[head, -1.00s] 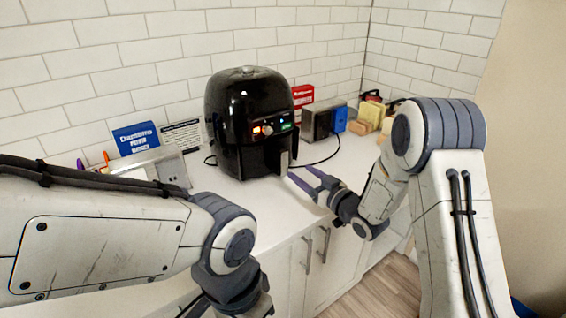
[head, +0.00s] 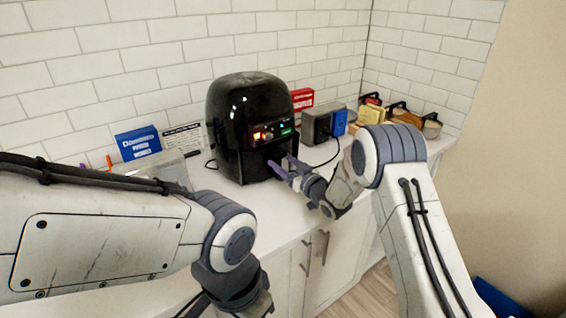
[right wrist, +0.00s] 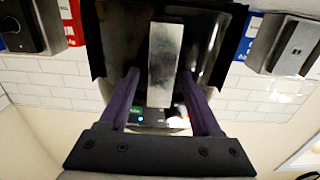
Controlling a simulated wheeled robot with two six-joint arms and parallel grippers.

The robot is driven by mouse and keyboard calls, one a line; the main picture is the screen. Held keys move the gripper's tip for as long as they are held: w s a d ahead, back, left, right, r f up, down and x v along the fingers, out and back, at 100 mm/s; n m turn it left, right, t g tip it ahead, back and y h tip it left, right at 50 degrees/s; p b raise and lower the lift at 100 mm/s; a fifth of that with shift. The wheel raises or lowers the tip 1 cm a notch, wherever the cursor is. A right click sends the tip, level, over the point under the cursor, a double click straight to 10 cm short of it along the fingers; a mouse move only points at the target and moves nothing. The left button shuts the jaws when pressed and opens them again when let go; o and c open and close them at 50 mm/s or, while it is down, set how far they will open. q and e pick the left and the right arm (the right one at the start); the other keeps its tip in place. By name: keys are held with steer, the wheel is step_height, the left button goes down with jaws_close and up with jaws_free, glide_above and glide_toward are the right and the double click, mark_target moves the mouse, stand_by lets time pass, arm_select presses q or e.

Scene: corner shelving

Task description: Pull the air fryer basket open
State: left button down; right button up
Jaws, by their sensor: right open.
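The black air fryer (head: 243,105) stands on the white counter against the tiled wall, its lit panel facing me. Its basket front is in the lower body, partly hidden by my right gripper in the head view. My right gripper (head: 283,168) is open, its purple fingers at the front of the fryer. In the right wrist view the silver basket handle (right wrist: 163,62) lies between the two open fingers of the right gripper (right wrist: 161,90), with gaps visible at both sides. The basket looks closed. My left gripper is out of view; only its arm shows at the lower left.
A blue box (head: 138,143) and a printed card (head: 183,138) stand left of the fryer. A red box (head: 302,98), a grey appliance (head: 317,125) and several small items are to its right. A black cord crosses the counter (head: 240,203), whose front part is clear.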

jaws_close()
stand_by(1.4)
